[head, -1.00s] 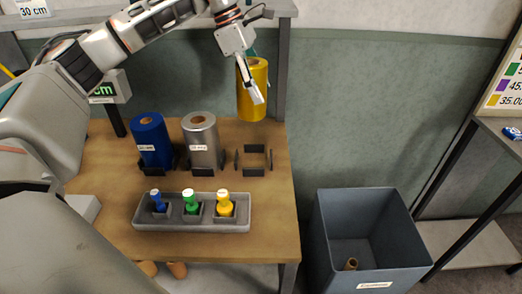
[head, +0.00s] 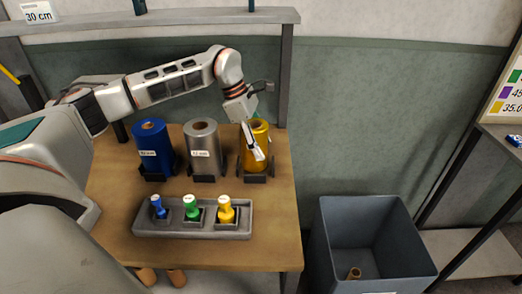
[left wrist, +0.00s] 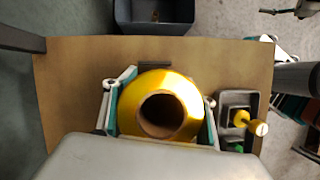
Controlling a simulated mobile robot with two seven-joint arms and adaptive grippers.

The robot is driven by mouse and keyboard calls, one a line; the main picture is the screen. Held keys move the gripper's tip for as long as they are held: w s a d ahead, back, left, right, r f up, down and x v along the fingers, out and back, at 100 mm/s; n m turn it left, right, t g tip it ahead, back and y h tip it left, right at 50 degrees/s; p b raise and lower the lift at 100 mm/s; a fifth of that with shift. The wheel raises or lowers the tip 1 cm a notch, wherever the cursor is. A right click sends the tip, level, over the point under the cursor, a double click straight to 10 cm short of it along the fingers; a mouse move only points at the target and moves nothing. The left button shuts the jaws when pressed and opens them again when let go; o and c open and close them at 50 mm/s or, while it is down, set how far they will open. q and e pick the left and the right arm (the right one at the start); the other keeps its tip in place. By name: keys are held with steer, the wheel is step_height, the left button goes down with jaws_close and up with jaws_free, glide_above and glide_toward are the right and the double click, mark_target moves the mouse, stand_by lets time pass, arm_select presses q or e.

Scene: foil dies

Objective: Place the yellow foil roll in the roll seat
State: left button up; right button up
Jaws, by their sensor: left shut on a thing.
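The yellow foil roll (head: 263,133) stands upright in or just at the roll seat (head: 256,178) at the right of the row on the table. The seat's dark brackets show around the roll's lower end; I cannot tell if the roll rests on the bottom. My left gripper (head: 256,150) is shut on the yellow roll, with its fingers down the sides. In the left wrist view the roll (left wrist: 188,90) shows end-on with its brown core, between the two teal-edged fingers (left wrist: 160,112). One seat bracket (left wrist: 155,64) shows beyond it. My right gripper is not in view.
A blue roll (head: 153,150) and a silver roll (head: 202,150) stand in seats to the left. A grey tray (head: 180,231) with blue, green and yellow handled pieces lies in front. A grey bin (head: 375,235) stands right of the table (head: 275,230).

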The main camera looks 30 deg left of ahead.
arm_select(q)
step_height(320, 180, down, 2)
steer(key=shift+f, duration=0.15)
steer(key=o, duration=1.6)
steer(key=shift+c, duration=0.2)
steer(key=v, duration=1.2)
